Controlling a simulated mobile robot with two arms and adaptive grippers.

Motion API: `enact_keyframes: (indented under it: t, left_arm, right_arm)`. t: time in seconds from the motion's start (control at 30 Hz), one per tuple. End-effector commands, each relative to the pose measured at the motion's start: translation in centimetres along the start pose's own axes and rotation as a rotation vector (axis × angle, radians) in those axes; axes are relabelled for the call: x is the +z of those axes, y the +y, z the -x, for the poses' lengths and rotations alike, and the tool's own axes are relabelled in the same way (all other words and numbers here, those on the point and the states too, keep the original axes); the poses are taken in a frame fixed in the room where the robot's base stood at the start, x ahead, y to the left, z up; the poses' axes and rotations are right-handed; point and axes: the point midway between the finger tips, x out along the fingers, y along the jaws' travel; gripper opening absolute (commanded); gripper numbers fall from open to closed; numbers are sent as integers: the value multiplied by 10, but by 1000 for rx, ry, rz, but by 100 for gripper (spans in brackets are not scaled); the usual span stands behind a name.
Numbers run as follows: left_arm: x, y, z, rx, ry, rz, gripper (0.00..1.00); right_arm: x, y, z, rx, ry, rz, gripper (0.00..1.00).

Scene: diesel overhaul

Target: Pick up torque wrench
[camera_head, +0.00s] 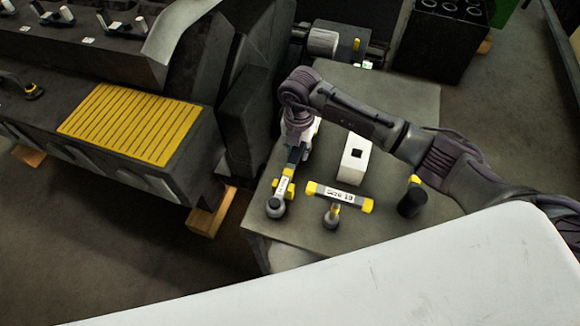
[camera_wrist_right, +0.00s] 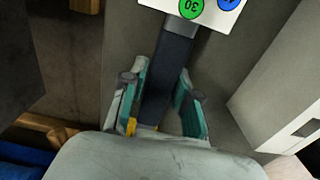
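What I take to be the torque wrench is a long dark tool with yellow parts and a white label (camera_head: 284,187), lying near the left side of the grey table. Its near end is round and dark. My right gripper (camera_head: 297,148) is over its far part, which the gripper partly hides. In the right wrist view the dark bar of the tool (camera_wrist_right: 169,70) runs between the two fingers of the right gripper (camera_wrist_right: 162,103). The fingers are apart, one on each side of the bar, with no clear grip seen. My left gripper is not in view.
On the table (camera_head: 395,95) are a white block with a square hole (camera_head: 354,160), a T-shaped tool labelled 19 (camera_head: 340,196) and a dark cylinder with a yellow top (camera_head: 412,202). The engine with a yellow ribbed plate (camera_head: 130,124) stands left.

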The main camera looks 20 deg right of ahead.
Motion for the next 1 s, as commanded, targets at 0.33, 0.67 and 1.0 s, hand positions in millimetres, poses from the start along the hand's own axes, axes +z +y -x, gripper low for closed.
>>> enact_keyframes:
  t: [0.33, 0.67, 1.0]
  left_arm:
    - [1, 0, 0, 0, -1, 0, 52]
    - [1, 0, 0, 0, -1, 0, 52]
    - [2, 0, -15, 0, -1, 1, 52]
  right_arm:
    - [0, 0, 0, 0, -1, -1, 0]
    - [1, 1, 3, 3, -2, -1, 0]
    - [2, 1, 53, 6, -6, 2, 0]
